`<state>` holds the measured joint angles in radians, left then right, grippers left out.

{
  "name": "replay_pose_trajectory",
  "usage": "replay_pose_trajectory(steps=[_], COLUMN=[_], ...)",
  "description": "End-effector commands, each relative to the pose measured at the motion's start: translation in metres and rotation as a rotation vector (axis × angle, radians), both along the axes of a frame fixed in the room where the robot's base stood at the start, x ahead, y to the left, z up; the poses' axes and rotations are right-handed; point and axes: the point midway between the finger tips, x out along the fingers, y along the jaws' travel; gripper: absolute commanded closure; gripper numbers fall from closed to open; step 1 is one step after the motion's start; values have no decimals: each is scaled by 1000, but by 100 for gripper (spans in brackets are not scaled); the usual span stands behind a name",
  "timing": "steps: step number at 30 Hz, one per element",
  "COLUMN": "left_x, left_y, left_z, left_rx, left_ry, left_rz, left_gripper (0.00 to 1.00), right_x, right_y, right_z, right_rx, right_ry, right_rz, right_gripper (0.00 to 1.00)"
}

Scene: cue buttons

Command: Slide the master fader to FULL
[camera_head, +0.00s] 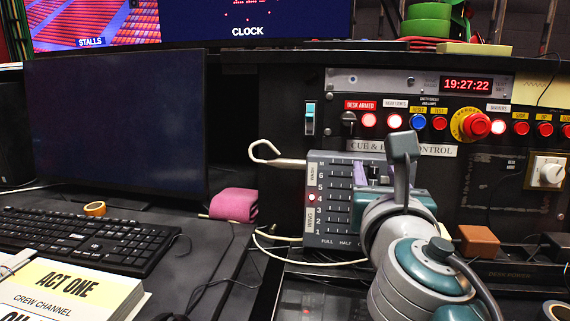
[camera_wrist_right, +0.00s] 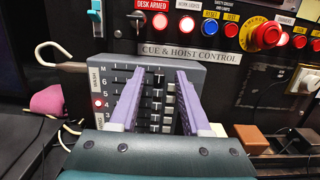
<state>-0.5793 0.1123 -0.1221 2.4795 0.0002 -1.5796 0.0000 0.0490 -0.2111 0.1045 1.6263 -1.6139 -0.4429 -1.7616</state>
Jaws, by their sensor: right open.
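The grey fader box (camera_head: 328,200) stands against the panel, its rows marked M at the top and 6 downward, with FULL and HALF printed along the bottom, FULL at the left. It also shows in the right wrist view (camera_wrist_right: 194,73). The master row M is the top row; its knob is too small to place surely. Dark fader knobs (camera_wrist_right: 157,97) show between the fingers. My right gripper (camera_wrist_right: 158,74) is open, its two purple fingers over the upper box, with no visible grip on a knob. My arm hides the box's right part in the head view. My left gripper is out of view.
A bent pale metal rod (camera_head: 277,159) sticks out left of the box. Above are lit buttons (camera_head: 394,121) and a red emergency button (camera_head: 477,125). Cables (camera_head: 275,240) and a pink cloth (camera_head: 234,204) lie left; a brown block (camera_head: 479,241) sits right.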

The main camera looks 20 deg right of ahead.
Motion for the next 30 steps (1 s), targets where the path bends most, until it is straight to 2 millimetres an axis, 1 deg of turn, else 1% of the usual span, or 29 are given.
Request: replay_pose_trajectory(steps=[7, 8, 20, 30], left_x=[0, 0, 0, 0], left_y=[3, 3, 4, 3], left_z=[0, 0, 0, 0], left_rx=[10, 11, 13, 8], left_ry=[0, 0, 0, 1], left_rz=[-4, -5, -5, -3], left_gripper=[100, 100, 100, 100], right_x=[0, 0, 0, 0], right_y=[0, 0, 0, 0], right_z=[0, 0, 0, 0], right_rx=[0, 0, 0, 0], right_ry=[0, 0, 0, 0], right_rz=[0, 0, 0, 0], right_gripper=[52, 55, 100, 100])
